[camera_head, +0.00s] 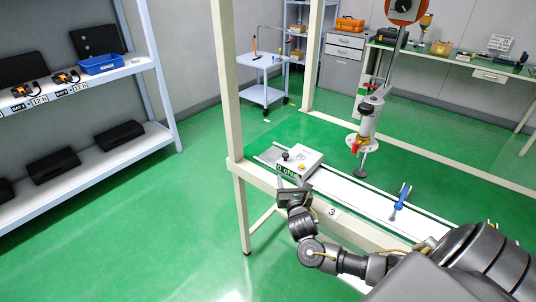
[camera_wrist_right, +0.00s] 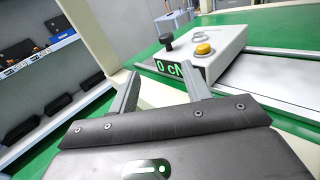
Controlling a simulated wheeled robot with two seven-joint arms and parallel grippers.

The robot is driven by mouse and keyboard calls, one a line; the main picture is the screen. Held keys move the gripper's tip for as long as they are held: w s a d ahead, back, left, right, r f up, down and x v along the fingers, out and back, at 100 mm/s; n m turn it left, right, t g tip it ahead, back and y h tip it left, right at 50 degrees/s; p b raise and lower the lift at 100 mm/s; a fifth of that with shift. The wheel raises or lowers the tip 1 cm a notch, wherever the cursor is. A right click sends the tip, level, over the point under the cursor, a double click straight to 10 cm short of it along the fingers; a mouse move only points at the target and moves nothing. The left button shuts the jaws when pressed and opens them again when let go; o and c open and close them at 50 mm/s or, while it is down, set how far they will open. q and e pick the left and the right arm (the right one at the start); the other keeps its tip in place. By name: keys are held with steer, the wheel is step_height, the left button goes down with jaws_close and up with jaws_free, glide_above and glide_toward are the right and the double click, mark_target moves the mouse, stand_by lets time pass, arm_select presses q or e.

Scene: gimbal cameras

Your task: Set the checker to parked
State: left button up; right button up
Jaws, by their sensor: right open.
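The checker (camera_head: 306,163) is a white box on the conveyor-like rail of the bench. It has a black knob (camera_wrist_right: 166,40), a ring-shaped part (camera_wrist_right: 196,41) and a yellow button (camera_wrist_right: 203,50) on top. A green display (camera_wrist_right: 171,68) on its front reads "0 cN", partly cut off by my finger. My right gripper (camera_head: 291,184) is open and empty just in front of the display side. In the right wrist view its two fingers (camera_wrist_right: 162,88) point toward the checker, with the knob beyond them. I cannot tell if a finger touches the box. My left gripper is not in view.
A hanging tool (camera_head: 367,120) with a red lever and round foot hangs over the rail to the right. A blue-handled tool (camera_head: 400,200) stands farther along the rail. A pale frame post (camera_head: 231,100) rises left of the checker. Shelves (camera_head: 75,92) stand at left.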

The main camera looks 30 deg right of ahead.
mark_target(286, 156)
steer(key=shift+d+r+n+h, duration=0.3)
steer(key=shift+d+r, duration=0.3)
steer(key=shift+d, duration=0.05)
steer(key=x, duration=1.1)
steer(key=shift+f, duration=0.1)
jaws_close()
